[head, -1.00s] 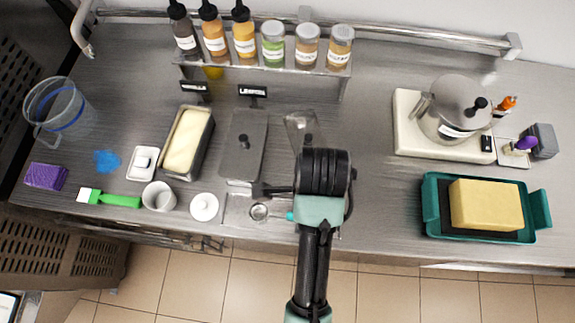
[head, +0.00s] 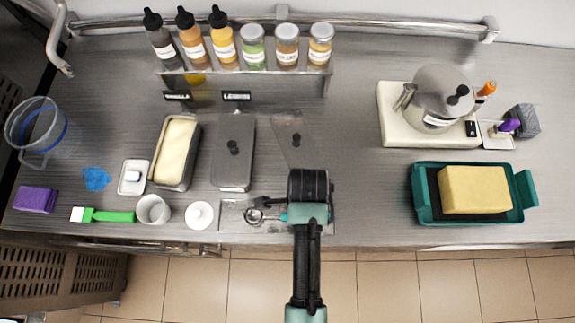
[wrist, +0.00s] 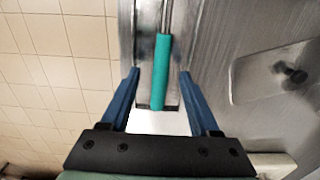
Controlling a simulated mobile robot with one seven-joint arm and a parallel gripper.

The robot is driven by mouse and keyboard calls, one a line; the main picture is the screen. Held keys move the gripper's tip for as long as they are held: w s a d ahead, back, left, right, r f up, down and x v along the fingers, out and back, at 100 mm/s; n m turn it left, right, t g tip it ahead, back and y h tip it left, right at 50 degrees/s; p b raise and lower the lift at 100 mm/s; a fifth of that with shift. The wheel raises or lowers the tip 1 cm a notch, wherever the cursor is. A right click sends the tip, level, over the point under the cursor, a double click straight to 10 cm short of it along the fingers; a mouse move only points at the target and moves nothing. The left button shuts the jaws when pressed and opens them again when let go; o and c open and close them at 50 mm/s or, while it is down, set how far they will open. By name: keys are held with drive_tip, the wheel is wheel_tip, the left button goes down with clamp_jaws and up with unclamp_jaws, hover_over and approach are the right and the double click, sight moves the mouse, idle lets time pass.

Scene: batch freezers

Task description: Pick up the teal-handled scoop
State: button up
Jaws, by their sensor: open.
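The teal-handled scoop shows its round metal bowl (head: 254,215) at the counter's front edge in the head view, with a bit of teal handle beside my arm. In the wrist view its teal handle (wrist: 161,72) runs lengthwise between my two blue fingers, its metal shaft leading up out of the frame. My gripper (wrist: 158,75) is open, one finger on each side of the handle, with gaps on both sides. I cannot tell how far above the handle the fingers are. In the head view my gripper (head: 268,203) partly covers the scoop.
The scoop lies on a shallow metal tray (head: 232,222). A white round lid (head: 199,215) and white cup (head: 153,210) stand left of it. A lidded metal pan (head: 233,165) and a clear lid (head: 292,138) lie behind. Counter to the right is clear up to a teal butter tray (head: 424,205).

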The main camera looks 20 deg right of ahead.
drive_tip(key=shift+d+f, duration=0.1)
drive_tip(key=shift+f, duration=1.3)
clamp_jaws()
